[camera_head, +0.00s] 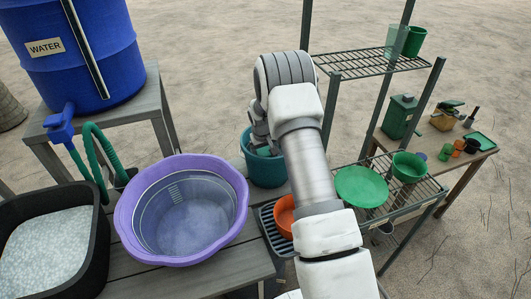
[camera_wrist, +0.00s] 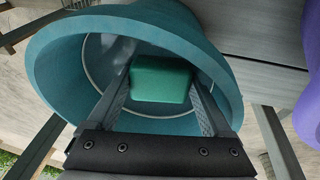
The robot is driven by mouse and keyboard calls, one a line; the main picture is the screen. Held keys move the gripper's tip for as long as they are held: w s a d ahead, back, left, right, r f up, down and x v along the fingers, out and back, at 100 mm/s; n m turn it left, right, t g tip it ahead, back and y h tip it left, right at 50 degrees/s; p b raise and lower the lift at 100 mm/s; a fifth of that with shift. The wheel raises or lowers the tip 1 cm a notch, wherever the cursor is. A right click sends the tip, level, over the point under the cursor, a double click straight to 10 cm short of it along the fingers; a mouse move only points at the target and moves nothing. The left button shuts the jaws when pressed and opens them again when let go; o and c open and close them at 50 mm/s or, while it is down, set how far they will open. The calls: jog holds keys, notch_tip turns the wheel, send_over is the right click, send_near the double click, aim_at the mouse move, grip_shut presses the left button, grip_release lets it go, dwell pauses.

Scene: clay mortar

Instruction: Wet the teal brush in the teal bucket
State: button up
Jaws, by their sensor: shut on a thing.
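The teal bucket (camera_head: 264,171) stands on the wooden bench, right of the purple basin. In the wrist view its wide rim (camera_wrist: 60,55) surrounds my fingers. My gripper (camera_wrist: 160,90) points down into the bucket and is shut on the teal brush (camera_wrist: 160,78), seen as a green-teal block between the fingertips. The brush is inside the bucket's mouth; whether it touches the water or the bottom I cannot tell. In the head view my gripper (camera_head: 259,146) is at the bucket, partly hidden by my wrist, and the brush is hidden.
The purple basin (camera_head: 125,215) stands close left of the bucket. An orange bowl (camera_head: 284,214) sits in a dark rack beside my forearm. A blue water barrel (camera_head: 75,50) with a green hose is at the back left. A metal shelf (camera_head: 335,75) with green dishes stands right.

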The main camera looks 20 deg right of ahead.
aim_at(265, 152)
jog(key=shift+s+a+f, duration=0.1)
jog(key=shift+a, duration=0.1)
notch_tip(265, 152, up, 14)
jog(key=p, duration=0.5)
jog(key=shift+d+f+p, duration=0.15)
jog(key=shift+f+p, duration=0.1)
jog(key=shift+p, duration=0.1)
dwell(0.8)
